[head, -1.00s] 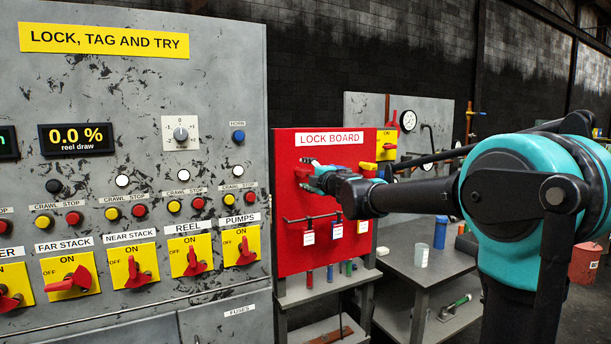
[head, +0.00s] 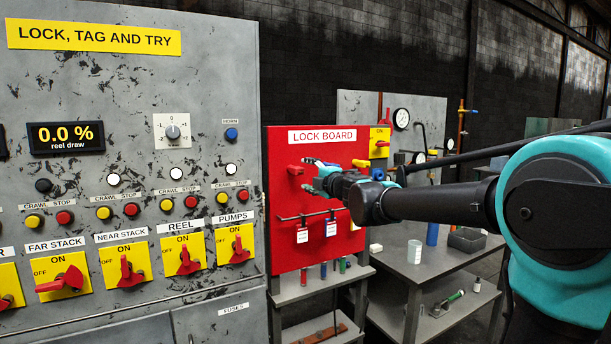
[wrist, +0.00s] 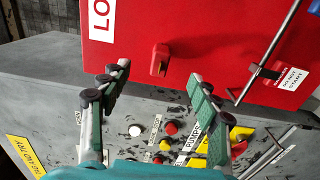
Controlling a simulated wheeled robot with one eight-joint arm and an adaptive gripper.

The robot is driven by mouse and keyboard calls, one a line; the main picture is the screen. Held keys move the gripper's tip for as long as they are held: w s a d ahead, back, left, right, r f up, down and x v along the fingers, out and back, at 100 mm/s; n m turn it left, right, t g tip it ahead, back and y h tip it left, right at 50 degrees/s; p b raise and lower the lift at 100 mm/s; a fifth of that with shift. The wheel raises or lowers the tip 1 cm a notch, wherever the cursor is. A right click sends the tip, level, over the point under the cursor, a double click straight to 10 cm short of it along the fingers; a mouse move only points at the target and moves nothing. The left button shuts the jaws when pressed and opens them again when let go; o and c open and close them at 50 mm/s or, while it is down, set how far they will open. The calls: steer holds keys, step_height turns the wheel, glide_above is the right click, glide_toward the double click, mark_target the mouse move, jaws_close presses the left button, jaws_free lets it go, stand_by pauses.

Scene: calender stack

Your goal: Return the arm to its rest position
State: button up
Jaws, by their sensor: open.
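My gripper (head: 318,178) is open and empty in front of the red lock board (head: 285,245), at the end of my outstretched arm. In the wrist view its two teal fingers (wrist: 155,98) are spread wide apart. A red hook or lock (wrist: 159,60) on the board shows beyond and between the fingertips, apart from them. The same red piece appears just left of my gripper in the head view (head: 295,170). Tagged locks (head: 303,235) hang from a rod below my gripper. My wrist and forearm hide part of the board's right side.
A grey control panel (head: 110,90) with red-handled switches stands left of the board. A grey workbench (head: 450,262) with a clear cup (head: 414,252), a blue cylinder (head: 432,234) and a dark tray (head: 467,240) lies below my arm. A gauge board (head: 355,105) stands behind.

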steer(key=shift+s+d, duration=0.15)
steer(key=shift+s, duration=0.1)
steer(key=s+d+f+m+t+h, duration=0.1)
steer(key=d+f+m+h, duration=0.4)
steer(key=d, duration=0.4)
steer(key=s+d+f+m+t+h, duration=0.1)
steer(key=d+f+m+h, duration=0.25)
steer(key=d+m, duration=0.4)
steer(key=s+d+f+m+g+h, duration=0.3)
steer(key=s+d+f+m+h, duration=0.3)
steer(key=d+f, duration=0.55)
steer(key=s+d+f+m+g+y, duration=0.25)
steer(key=s+f+m+g, duration=0.2)
steer(key=s+f, duration=0.8)
steer(key=s+a+f+m+g+y, duration=0.1)
steer(key=s+a+f+g, duration=0.1)
steer(key=s+f, duration=0.3)
steer(key=s+a+f+g+y, duration=0.1)
steer(key=s+f+g, duration=0.2)
steer(key=s+f, duration=0.3)
steer(key=s, duration=0.3)
steer(key=shift+s+a+f+m, duration=0.15)
steer(key=shift+a+f+m, duration=0.15)
steer(key=shift+a+m, duration=0.1)
